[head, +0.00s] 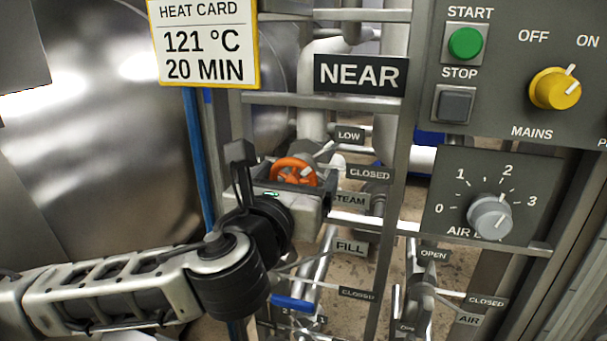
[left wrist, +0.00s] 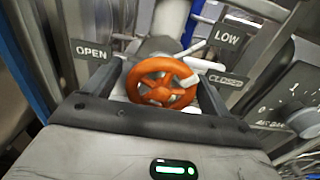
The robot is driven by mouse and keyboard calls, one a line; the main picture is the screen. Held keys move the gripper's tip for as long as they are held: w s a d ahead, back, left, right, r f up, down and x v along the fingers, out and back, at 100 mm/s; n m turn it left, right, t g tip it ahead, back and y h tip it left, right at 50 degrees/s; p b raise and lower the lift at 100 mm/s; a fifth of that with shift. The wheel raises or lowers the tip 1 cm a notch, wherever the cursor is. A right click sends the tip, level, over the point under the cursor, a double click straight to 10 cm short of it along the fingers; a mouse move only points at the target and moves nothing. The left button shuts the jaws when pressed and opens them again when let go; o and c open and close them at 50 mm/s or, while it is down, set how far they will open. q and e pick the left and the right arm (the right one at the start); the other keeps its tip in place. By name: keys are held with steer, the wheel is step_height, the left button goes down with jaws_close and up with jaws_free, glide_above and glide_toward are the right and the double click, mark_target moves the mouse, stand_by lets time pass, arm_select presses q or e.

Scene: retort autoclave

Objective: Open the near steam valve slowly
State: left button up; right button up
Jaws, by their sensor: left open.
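The near steam valve has an orange handwheel (head: 295,171) with a pale pointer, below the NEAR sign (head: 359,75). In the head view the pointer lies toward the upper right, between the LOW label (head: 349,135) and the CLOSED label (head: 369,174). My left gripper (head: 285,178) is open at the wheel. In the left wrist view the orange wheel (left wrist: 162,84) sits between the two open fingers, one on each side. I cannot tell whether the fingers touch it. The OPEN label (left wrist: 91,52) is to the wheel's left in that view. My right gripper is not in view.
A FILL valve with a blue handle (head: 293,304) is below the wheel. Grey control panels with a yellow mains knob (head: 555,89) and a grey air knob (head: 490,217) stand at right. A large steel vessel (head: 95,130) fills the left. Metal frame bars surround the wheel.

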arm_select(q)
steer(key=shift+c, duration=0.3)
steer(key=c, duration=0.9)
